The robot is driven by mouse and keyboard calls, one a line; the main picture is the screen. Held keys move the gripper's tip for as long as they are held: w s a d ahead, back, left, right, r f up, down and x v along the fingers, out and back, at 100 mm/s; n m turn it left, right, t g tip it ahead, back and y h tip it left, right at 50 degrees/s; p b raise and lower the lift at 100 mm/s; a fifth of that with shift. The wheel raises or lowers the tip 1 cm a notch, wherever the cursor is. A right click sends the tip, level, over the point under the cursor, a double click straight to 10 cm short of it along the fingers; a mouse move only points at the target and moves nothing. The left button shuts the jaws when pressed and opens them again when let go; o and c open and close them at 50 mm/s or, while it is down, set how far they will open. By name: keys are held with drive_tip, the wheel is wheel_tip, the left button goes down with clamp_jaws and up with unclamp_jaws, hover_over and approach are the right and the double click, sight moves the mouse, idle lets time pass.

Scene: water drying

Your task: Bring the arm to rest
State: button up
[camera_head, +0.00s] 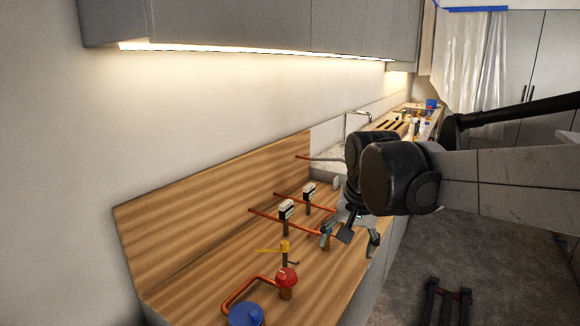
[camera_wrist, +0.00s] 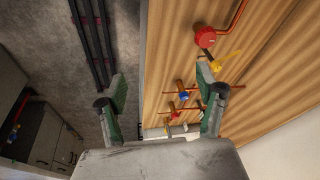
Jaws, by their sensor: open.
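My gripper (camera_head: 350,238) is at the end of my arm, above the front edge of the wooden counter (camera_head: 205,262) in the head view. In the wrist view my gripper (camera_wrist: 163,100) has its two green-and-grey fingers wide apart with nothing between them. The left finger is over the dark floor side and the right finger over the wooden counter (camera_wrist: 175,50). The gripper seems apart from the fittings, but the exact gap to the nearest one cannot be told. My arm hides part of the counter's far end in the head view.
Copper pipes (camera_head: 275,220) with black-and-white fittings (camera_head: 286,209), a yellow handle (camera_head: 270,250), a red cap (camera_head: 287,277) and a blue cap (camera_head: 246,315) stand on the counter. Wall cabinets (camera_head: 250,25) hang above. The floor (camera_head: 500,260) at right is largely free, with dark rails.

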drive_tip(key=s+d+f+n+t, duration=0.1)
drive_tip(key=s+d, duration=0.3)
drive_tip(key=s, duration=0.5)
drive_tip(key=s+d+f+n+t, duration=0.2)
drive_tip(key=s+d+f, duration=0.1)
drive_tip(key=s, duration=0.7)
drive_tip(key=shift+s+d+f+t+h, duration=0.15)
drive_tip(key=shift+d+f+t+h, duration=0.2)
drive_tip(key=shift+f, duration=0.25)
drive_tip(key=shift+c, duration=0.5)
